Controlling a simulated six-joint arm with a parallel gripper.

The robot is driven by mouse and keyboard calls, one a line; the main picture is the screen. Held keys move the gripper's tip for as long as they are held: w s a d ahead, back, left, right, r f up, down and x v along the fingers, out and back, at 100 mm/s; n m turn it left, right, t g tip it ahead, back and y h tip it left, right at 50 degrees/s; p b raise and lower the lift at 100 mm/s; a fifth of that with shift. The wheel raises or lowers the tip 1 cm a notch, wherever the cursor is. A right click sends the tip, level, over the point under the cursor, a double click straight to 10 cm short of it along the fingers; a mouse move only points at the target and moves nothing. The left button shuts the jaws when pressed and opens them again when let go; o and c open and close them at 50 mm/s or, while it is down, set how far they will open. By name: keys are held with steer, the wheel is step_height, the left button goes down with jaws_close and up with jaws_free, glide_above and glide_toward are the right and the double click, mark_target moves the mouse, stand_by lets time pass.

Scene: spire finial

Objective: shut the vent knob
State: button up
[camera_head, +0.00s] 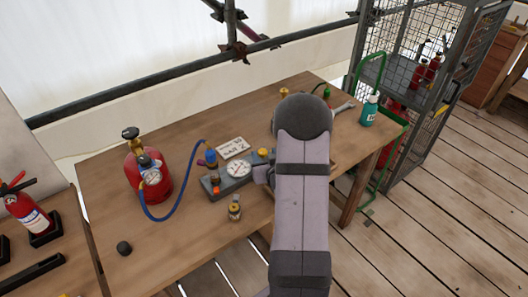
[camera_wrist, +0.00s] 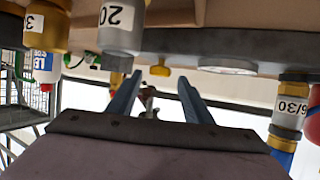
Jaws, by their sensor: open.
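A grey manifold block (camera_head: 232,182) lies on the workbench with a round white gauge (camera_head: 240,169) on it. A yellow knob (camera_head: 263,152) shows at its right end. No part is marked as the vent knob, so I cannot tell which it is. In the wrist view the block (camera_wrist: 240,45) runs across the top, with a brass-coloured knob (camera_wrist: 160,70) at its edge. My gripper (camera_wrist: 160,77) is open, its two blue-grey fingers pointing at that knob with nothing held. Contact cannot be told. In the head view my arm hides most of the gripper.
A red gas cylinder (camera_head: 148,175) with a blue hose (camera_head: 172,210) stands left. A small brass fitting (camera_head: 234,208) stands in front of the block. Labelled fittings (camera_wrist: 120,25) (camera_wrist: 290,100) hang close around the fingers in the wrist view. A teal bottle (camera_head: 369,110) stands right.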

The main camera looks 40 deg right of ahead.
steer(key=shift+x, duration=1)
steer(key=c, duration=1.1)
steer(key=shift+o, duration=0.2)
steer(key=shift+w+a+m+h, duration=0.1)
steer(key=shift+m+h, duration=0.2)
steer(key=shift+h, duration=0.1)
steer(key=shift+m+g+h+b, duration=0.3)
steer(key=shift+m+h+b, duration=0.1)
steer(key=shift+b, duration=0.25)
steer(key=shift+w+a+r+m+g+h+b, duration=0.1)
steer(key=shift+m+g+h+b, duration=0.15)
steer(key=shift+m+g+h, duration=0.45)
steer(key=shift+w+a+m+g+h+b, duration=0.1)
steer(key=shift+m+g+h+b, duration=0.25)
steer(key=shift+m+h, duration=0.5)
